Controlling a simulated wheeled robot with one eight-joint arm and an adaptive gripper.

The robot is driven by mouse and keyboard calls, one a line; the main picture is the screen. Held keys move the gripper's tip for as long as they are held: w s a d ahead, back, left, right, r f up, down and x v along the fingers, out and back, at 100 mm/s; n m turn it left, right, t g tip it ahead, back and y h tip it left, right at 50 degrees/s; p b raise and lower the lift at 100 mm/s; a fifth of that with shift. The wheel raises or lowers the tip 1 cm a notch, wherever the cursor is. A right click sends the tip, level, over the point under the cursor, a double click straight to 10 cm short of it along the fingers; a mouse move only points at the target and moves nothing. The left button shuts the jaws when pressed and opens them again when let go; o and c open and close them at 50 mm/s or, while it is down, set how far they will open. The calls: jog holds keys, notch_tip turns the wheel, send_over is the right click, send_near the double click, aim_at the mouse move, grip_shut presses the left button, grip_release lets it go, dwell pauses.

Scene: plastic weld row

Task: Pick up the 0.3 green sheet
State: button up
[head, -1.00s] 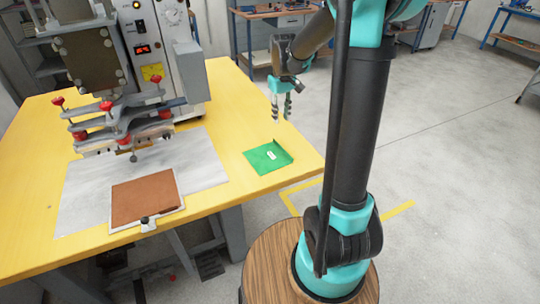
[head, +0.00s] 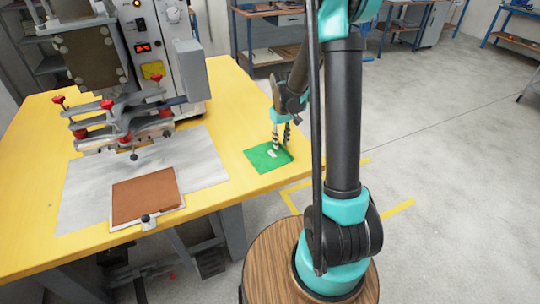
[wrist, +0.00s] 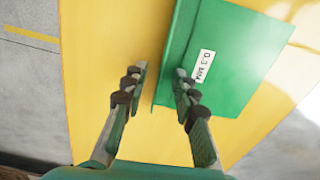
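The green sheet (head: 267,158) lies on the yellow table near its right corner, with a small white label on it. In the wrist view the green sheet (wrist: 240,65) shows a raised, folded edge on its left side and the label reads about 0.3. My gripper (head: 281,146) is low at the sheet's far right side. In the wrist view my gripper (wrist: 158,85) is open, its fingers apart. One finger is over the yellow table and the other over the sheet, with the raised edge between them. Nothing is held.
A welding machine (head: 120,75) stands at the left of the yellow table (head: 225,110). A brown pad (head: 145,194) lies on a metal plate (head: 85,200) in front of it. The table's right edge is close to the sheet. Workbenches stand at the back.

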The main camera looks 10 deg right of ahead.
jog(key=shift+f, duration=0.25)
jog(key=shift+c, duration=0.5)
grip_shut()
jog(key=shift+r, duration=0.2)
